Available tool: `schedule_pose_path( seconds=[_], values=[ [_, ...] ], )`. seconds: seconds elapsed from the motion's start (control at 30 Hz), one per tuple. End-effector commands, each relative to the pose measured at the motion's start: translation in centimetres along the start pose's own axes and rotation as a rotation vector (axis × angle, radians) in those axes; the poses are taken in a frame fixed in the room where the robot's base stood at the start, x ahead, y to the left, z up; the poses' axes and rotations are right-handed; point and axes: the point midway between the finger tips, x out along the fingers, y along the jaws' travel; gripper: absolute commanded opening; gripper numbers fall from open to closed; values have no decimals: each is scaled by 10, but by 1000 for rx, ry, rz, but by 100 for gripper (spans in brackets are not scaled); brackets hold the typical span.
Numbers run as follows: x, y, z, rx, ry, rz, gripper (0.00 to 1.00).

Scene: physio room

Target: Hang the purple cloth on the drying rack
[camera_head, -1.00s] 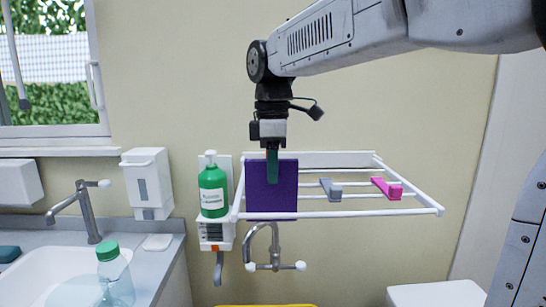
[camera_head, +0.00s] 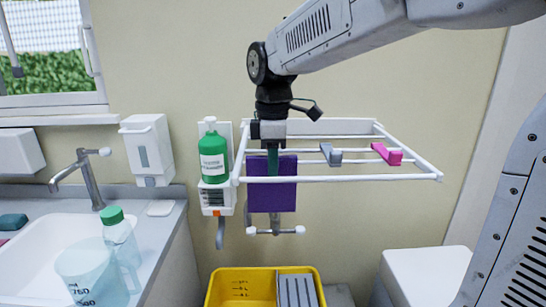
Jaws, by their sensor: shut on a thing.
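The purple cloth (camera_head: 272,198) hangs as a flat, upright rectangle from my gripper (camera_head: 272,165), which is shut on its top edge. The cloth is at the left end of the white drying rack (camera_head: 370,178), and the rack's front bar crosses in front of it. Its lower part shows below that bar. I cannot tell whether the cloth lies over any bar or hangs between bars. The fingers are partly lost against the cloth.
A grey peg (camera_head: 331,155) and a pink peg (camera_head: 387,154) sit on the rack's bars to the right. A green bottle (camera_head: 213,158) stands close to the rack's left end. A tap (camera_head: 275,230) and a yellow tub (camera_head: 228,288) are below. The rack's right part is free of cloth.

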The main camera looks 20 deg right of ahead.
Motion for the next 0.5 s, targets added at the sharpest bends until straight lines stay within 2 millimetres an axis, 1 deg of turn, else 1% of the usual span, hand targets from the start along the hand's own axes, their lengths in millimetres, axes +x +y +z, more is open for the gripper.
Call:
schedule_pose_path(
  seconds=[0.37, 0.4, 0.47, 0.5],
  values=[
    [3, 0, 0, 0, 0, 0, 3],
    [2, 0, 0, 0, 0, 1, 22],
    [2, 0, 0, 0, 0, 1, 38],
    [2, 0, 0, 0, 0, 1, 42]
  ],
)
